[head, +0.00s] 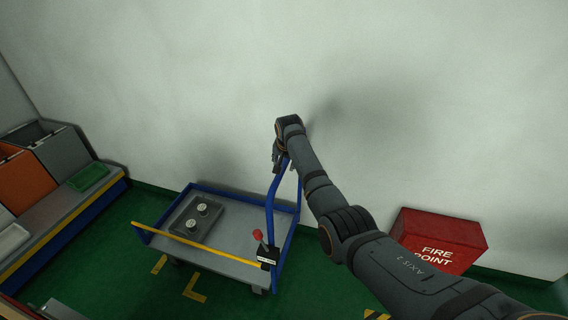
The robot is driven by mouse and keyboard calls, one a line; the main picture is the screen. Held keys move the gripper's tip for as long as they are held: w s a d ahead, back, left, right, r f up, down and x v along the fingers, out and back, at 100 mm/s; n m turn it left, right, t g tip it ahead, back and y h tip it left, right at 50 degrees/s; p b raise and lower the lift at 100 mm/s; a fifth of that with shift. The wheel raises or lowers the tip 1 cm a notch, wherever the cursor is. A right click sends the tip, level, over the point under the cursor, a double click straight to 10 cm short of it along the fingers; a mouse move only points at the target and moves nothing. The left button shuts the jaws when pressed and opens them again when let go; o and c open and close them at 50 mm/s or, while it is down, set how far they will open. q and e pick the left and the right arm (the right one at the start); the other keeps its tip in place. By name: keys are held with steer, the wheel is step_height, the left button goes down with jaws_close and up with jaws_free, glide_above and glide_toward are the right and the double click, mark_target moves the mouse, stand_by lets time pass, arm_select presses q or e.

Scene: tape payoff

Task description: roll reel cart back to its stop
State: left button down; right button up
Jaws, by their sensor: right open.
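The reel cart (235,245) stands on the green floor near the wall. It has a grey deck, blue edges, a yellow bar (190,243) along the near side and a tall blue handle (271,200) at its right end. A grey tray (183,222) with two small metal pieces lies on the deck. A red-knobbed lever (258,235) with a small label sits at the handle's foot. My right gripper (282,163) is open at the top of the handle; I cannot tell whether it touches. My left gripper is out of view. No stop is clearly identifiable.
A red fire point box (438,238) stands at the right by the wall. A bench (60,205) with bins and a green tray (88,177) runs along the left. Yellow floor marks (196,293) lie in front of the cart.

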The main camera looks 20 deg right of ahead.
steer(key=shift+w+f, duration=0.25)
steer(key=shift+f, duration=0.4)
jaws_close()
